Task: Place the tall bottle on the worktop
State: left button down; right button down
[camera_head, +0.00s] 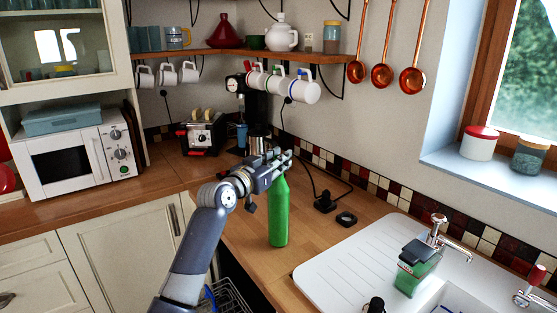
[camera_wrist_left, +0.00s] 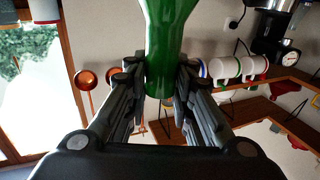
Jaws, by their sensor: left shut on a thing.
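The tall green bottle (camera_head: 279,218) is upright over the wooden worktop (camera_head: 243,232), left of the sink's drainer. I cannot tell whether its base touches the wood or hangs just above it. My left gripper (camera_head: 276,168) is shut on the bottle's upper part, near the neck. In the left wrist view, the bottle (camera_wrist_left: 166,40) stands between the two fingers of the left gripper (camera_wrist_left: 162,78). The fingers hide part of its neck and top. My right gripper is not in view.
The white sink drainer (camera_head: 325,268) with a green-filled container (camera_head: 417,272) lies to the right. A black plug (camera_head: 324,203) and cable lie behind the bottle. A coffee machine (camera_head: 257,110), toaster (camera_head: 204,131) and microwave (camera_head: 75,157) stand further back. Bare wood surrounds the bottle.

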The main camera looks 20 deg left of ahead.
pick_arm(q)
jog(key=shift+f, duration=0.35)
jog(key=c, duration=1.4)
grip_release()
jog(key=shift+f, duration=0.1)
jog(key=shift+o, duration=0.2)
jog(key=shift+s+a, duration=0.1)
jog(key=shift+s, duration=0.1)
jog(key=b+v, duration=0.2)
jog(key=v, duration=0.9)
jog(key=shift+s+b, duration=0.35)
jog(key=shift+b, duration=0.05)
